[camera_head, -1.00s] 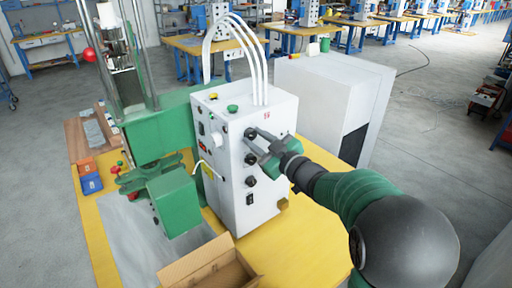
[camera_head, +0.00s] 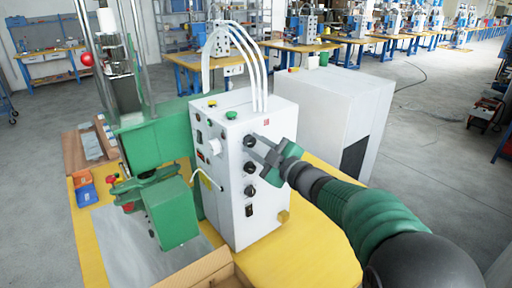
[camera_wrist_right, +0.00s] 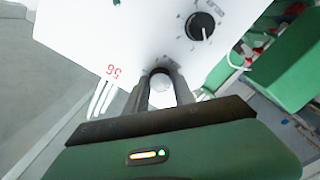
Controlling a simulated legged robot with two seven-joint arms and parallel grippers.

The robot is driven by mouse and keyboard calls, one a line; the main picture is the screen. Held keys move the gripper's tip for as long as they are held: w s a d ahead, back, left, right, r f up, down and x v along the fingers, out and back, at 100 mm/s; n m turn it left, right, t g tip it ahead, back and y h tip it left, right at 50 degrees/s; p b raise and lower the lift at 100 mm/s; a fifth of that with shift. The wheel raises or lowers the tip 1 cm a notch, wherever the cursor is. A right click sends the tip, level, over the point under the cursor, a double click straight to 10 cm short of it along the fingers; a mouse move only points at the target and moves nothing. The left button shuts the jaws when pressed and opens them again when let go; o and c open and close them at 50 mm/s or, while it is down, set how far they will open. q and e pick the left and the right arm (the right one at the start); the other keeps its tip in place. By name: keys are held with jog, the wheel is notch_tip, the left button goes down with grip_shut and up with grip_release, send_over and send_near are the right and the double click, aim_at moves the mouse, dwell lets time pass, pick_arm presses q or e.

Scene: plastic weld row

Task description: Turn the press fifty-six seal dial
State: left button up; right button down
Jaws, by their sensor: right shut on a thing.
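The white press control box (camera_head: 228,215) stands on the yellow table, with a red mark (camera_head: 266,121) high on its right face. That mark reads 56, upside down, in the right wrist view (camera_wrist_right: 112,70). A column of black dials runs down this face. My right gripper (camera_head: 259,149) is at the top dial (camera_head: 249,140), its fingers shut around it. In the right wrist view the gripper (camera_wrist_right: 160,75) meets the panel below the 56, and its fingers mostly hide the held dial. Another black dial (camera_wrist_right: 200,26) with tick marks is clear of it. My left gripper is not in view.
Lower dials (camera_head: 250,167) sit close under the gripper. White hoses (camera_head: 259,75) rise from the box top. A green press body (camera_head: 172,210) stands left, an open cardboard box (camera_head: 195,270) in front, and a large white cabinet (camera_head: 325,105) behind.

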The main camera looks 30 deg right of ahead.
jog(key=shift+f, duration=0.1)
jog(key=c, duration=1.1)
grip_release()
jog(key=shift+s, duration=0.1)
jog(key=s, duration=0.5)
jog(key=s+d, duration=0.1)
jog(key=s, duration=1)
jog(key=shift+s+d, duration=0.15)
jog(key=shift+s, duration=0.2)
jog(key=shift+w, duration=0.1)
